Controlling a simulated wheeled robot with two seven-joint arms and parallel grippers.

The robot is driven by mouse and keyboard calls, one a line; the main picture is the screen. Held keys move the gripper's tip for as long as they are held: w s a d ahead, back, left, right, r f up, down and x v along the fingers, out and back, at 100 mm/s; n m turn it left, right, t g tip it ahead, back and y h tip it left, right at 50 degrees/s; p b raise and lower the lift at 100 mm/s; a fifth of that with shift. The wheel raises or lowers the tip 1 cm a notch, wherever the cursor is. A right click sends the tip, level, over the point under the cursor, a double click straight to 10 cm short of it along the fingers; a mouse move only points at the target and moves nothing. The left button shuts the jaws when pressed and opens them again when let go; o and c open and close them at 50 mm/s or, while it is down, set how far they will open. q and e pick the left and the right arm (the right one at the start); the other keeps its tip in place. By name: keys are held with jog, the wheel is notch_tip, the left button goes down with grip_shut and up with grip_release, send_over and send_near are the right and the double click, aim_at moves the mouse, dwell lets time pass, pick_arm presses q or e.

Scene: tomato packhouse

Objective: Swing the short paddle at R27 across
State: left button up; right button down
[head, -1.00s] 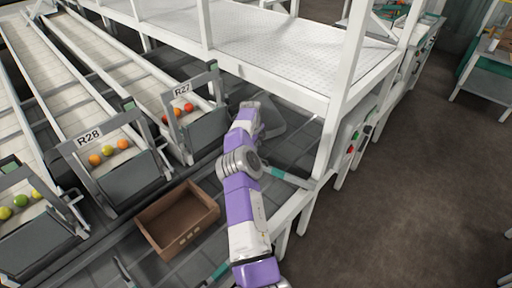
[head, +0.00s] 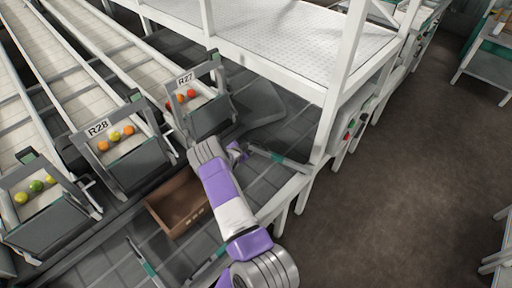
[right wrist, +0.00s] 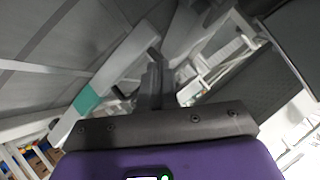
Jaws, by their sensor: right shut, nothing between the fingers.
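The R27 sign (head: 185,79) hangs over a grey chute end with several red and orange tomatoes. The short paddle near R27 (head: 288,163), a pale bar with a teal band, reaches from the white frame over the grey belt. Its banded bar also crosses the right wrist view (right wrist: 108,80). My right gripper (head: 238,150) is beside the paddle's free end in the head view. In the right wrist view its fingers (right wrist: 155,75) are shut and empty, close to the bar; I cannot tell whether they touch it. My left gripper is not in view.
A brown box (head: 178,207) sits on the belt, partly behind my right arm. The R28 chute (head: 135,165) stands to its left. Other teal-banded bars (head: 147,262) lie lower down. A white post (head: 340,85) and frame stand right of the paddle; open floor lies beyond.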

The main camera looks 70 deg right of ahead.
jog(key=s+a+n+g+h, duration=0.25)
jog(key=s+a+n, duration=0.2)
jog(key=a, duration=0.25)
pick_arm(q)
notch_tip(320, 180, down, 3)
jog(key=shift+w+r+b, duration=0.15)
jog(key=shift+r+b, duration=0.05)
jog(key=shift+b, duration=1.05)
pick_arm(e)
jog(key=d+f+n+h, duration=0.1)
jog(key=d, duration=0.8)
jog(key=shift+s+d, duration=0.2)
jog(key=shift+s, duration=0.15)
jog(key=shift+h, duration=0.25)
